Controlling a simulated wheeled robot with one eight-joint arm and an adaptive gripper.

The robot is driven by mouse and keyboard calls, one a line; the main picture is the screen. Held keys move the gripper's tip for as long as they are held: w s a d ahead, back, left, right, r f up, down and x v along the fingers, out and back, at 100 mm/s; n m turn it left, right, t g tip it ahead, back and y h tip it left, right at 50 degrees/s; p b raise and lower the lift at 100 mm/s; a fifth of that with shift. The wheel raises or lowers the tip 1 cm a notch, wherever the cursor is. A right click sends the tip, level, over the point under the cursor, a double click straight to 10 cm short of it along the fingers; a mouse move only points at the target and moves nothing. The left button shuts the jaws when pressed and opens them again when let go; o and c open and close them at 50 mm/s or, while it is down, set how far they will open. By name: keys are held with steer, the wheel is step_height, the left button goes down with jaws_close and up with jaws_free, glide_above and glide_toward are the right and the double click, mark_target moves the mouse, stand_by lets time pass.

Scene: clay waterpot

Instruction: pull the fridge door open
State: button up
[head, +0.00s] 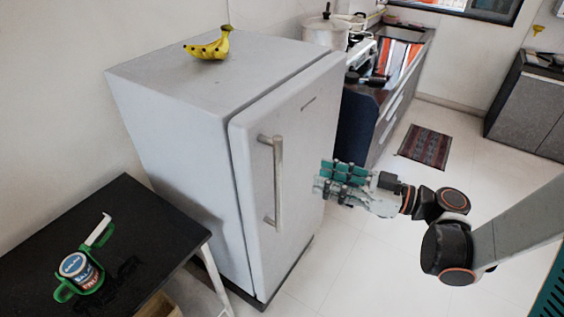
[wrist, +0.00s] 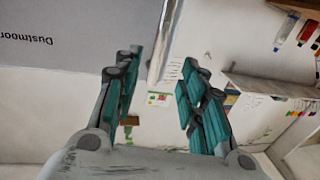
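The light grey fridge (head: 190,110) stands in the middle of the head view, and its door (head: 300,150) looks shut against the body. A vertical metal handle (head: 279,185) runs along the door's left side. My gripper (head: 322,178) is open and empty, in front of the door and to the right of the handle in the picture, apart from it. In the wrist view, the handle (wrist: 164,42) shows at the top between the spread green fingers (wrist: 162,72). The door face (wrist: 70,35) with lettering is at upper left.
A bunch of bananas (head: 210,45) lies on the fridge top. A counter (head: 395,90) is behind right. The floor right of the fridge is clear, with a small rug (head: 425,147).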

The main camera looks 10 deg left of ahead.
mark_target(278, 165)
steer(key=a, duration=0.4)
steer(key=w+a+b, duration=0.1)
steer(key=a, duration=0.3)
steer(key=w+a+b, duration=0.1)
steer(key=a, duration=0.3)
steer(key=shift+w, duration=0.15)
jaws_close()
